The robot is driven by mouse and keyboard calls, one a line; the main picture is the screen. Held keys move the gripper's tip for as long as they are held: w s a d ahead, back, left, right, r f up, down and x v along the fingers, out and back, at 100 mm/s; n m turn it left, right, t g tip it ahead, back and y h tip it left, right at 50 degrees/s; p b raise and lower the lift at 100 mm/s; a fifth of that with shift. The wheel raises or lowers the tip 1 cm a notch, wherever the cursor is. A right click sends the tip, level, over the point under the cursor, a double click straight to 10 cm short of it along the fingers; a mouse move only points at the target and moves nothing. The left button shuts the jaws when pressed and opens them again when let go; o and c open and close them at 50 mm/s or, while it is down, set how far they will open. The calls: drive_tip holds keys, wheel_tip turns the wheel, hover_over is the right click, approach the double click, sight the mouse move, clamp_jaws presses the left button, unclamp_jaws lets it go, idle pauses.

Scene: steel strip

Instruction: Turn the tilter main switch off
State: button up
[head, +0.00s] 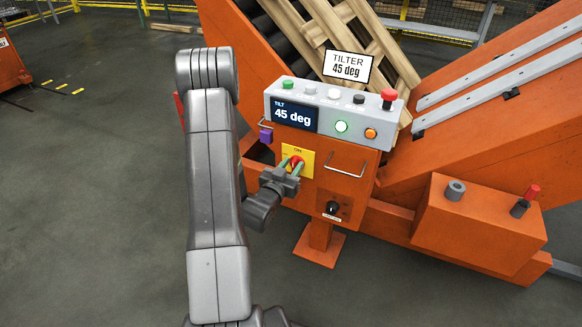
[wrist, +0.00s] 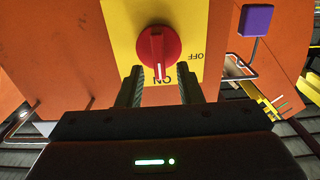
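The tilter main switch (wrist: 157,52) is a red rotary knob on a yellow plate (wrist: 190,12) with ON and OFF marks. In the wrist view, which shows it upside down, its white pointer line is at ON. In the head view the yellow plate (head: 304,152) is on the front of the orange control box, with the red knob (head: 297,161) partly hidden by my gripper. My gripper (wrist: 160,82) is open, its fingers on either side of the knob's pointer end, with gaps visible. Whether they touch the knob cannot be told.
The control panel (head: 270,103) above has several buttons, a red mushroom button (head: 389,95) and a display reading 45 deg. A purple block (wrist: 255,20) hangs beside the plate. A metal handle (head: 346,172) and a black knob (head: 332,208) are close by on the box.

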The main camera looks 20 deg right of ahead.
drive_tip(key=shift+c, duration=0.4)
clamp_jaws()
drive_tip(key=shift+n, duration=0.4)
drive_tip(key=n+b, duration=0.1)
drive_tip(key=n, duration=0.1)
drive_tip(key=shift+w+a+f+n+b, duration=0.2)
drive_tip(key=shift+a+n+b, duration=0.1)
drive_tip(key=shift+b, duration=0.1)
drive_tip(key=n, duration=0.3)
drive_tip(key=shift+w+a+n+b, duration=0.1)
drive_tip(key=shift+w+n+b, duration=0.1)
drive_tip(key=shift+n+b, duration=0.2)
drive_tip(key=n, duration=0.5)
drive_tip(key=shift+w+a+f, duration=0.2)
drive_tip(key=shift+w+f, duration=0.05)
drive_tip(key=shift+f, duration=0.1)
drive_tip(key=n, duration=0.5)
drive_tip(key=shift+f+n, duration=0.4)
